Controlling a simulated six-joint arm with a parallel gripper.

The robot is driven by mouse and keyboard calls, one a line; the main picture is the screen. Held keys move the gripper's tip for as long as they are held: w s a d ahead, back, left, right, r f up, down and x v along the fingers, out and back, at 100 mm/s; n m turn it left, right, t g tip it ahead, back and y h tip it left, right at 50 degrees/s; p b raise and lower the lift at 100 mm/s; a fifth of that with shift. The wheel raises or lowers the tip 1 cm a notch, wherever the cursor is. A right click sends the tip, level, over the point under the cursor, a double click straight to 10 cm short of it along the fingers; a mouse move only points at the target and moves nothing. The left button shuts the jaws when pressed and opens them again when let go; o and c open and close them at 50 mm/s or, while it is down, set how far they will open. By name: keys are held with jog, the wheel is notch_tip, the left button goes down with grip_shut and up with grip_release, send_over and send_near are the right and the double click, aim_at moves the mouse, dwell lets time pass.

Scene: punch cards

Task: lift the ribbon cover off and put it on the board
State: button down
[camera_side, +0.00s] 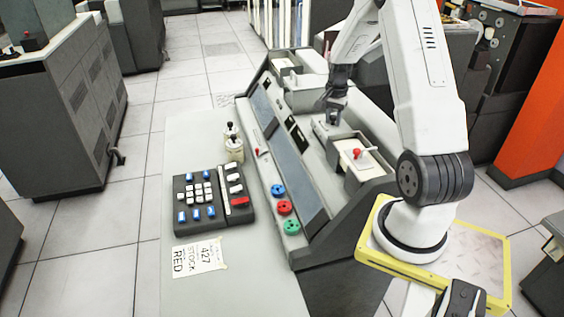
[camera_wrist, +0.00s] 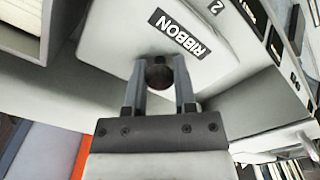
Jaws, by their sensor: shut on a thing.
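The ribbon cover (camera_wrist: 185,35) is a pale, round-cornered lid with a black "RIBBON" label and a dark round knob. In the side view it shows as a small light piece (camera_side: 321,130) under my gripper, partly hidden by it. My gripper (camera_side: 332,112) is shut on the knob, with one finger on each side of it in the wrist view (camera_wrist: 160,80). I cannot tell whether the cover is seated or raised. The board (camera_side: 200,137) is the pale flat surface at the left of the machine, bare toward its far end.
Blue, red (camera_side: 285,207) and green spools lie beside the sloped panel. A box with a red knob (camera_side: 357,155) stands right of my gripper.

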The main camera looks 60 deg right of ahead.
aim_at(334, 116)
notch_tip(334, 116, up, 8)
jog(key=shift+f, duration=0.1)
jog(key=shift+r, duration=0.2)
dwell(0.7)
jog(key=shift+r, duration=1.8)
jog(key=shift+r, duration=0.1)
